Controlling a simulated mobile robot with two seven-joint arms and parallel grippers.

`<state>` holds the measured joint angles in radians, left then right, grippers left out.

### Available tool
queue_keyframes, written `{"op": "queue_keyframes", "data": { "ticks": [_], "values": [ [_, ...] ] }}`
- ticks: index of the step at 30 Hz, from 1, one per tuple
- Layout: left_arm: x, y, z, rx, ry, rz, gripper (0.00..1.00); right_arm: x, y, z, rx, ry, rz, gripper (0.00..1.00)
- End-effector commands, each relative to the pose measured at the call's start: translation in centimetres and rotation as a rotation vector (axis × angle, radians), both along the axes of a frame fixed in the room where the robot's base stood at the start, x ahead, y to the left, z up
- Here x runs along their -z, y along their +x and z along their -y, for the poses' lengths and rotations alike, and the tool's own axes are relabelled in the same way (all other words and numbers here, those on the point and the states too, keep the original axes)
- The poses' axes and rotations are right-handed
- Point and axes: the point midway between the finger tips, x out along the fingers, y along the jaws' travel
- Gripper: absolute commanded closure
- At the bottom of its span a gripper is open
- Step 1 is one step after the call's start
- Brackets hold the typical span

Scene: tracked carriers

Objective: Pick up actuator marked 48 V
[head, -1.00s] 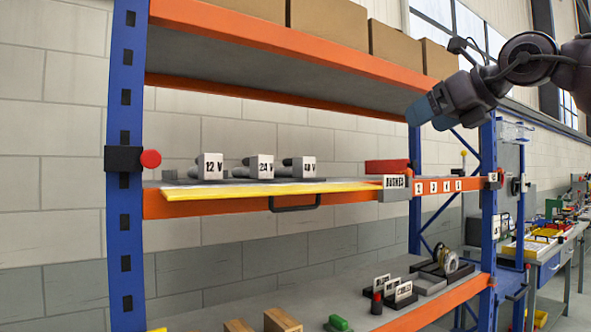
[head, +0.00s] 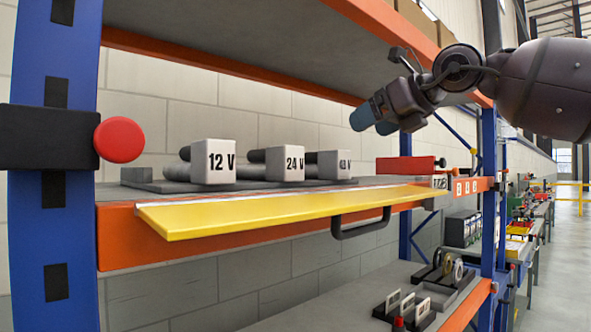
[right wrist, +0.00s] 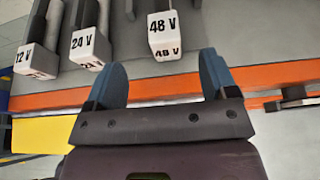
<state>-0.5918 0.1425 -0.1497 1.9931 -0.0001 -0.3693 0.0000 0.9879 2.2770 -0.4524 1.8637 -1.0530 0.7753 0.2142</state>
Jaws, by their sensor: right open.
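The actuator marked 48 V (head: 343,164) lies on the middle shelf, rightmost of three alike. Its white end block faces out and a dark grey body runs back. In the right wrist view the 48 V actuator (right wrist: 171,36) is just beyond and between my open fingertips, with nothing between the fingers. My right gripper (head: 372,121) is open, in front of and above the shelf; it also shows in the right wrist view (right wrist: 162,72). The 12 V actuator (head: 214,163) and 24 V actuator (head: 285,164) lie to its left. My left gripper is out of view.
A yellow sloping panel (head: 270,213) runs along the shelf front, with a dark handle (head: 360,225) below. A red block (head: 405,168) stands right of the actuators. A blue post (head: 45,220) with a red knob (head: 119,140) stands left. The upper shelf (head: 240,72) hangs above.

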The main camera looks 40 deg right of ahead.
Motion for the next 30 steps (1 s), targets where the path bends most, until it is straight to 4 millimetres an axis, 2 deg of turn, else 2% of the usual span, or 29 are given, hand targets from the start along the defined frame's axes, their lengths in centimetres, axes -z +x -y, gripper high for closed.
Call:
{"op": "queue_keyframes", "data": {
  "ticks": [5, 13, 30],
  "values": [
    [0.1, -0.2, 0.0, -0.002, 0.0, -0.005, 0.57, 0.2, 0.6, 0.0, 0.0, 0.0, -0.001, 0.21],
    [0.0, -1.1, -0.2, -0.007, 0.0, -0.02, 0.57, 1.5, 3.4, -0.3, -0.002, 0.0, -0.003, 0.21],
    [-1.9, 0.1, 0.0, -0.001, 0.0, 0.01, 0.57, 3.2, 6.4, -0.4, -0.003, 0.003, -0.002, 0.21]
  ]
}}
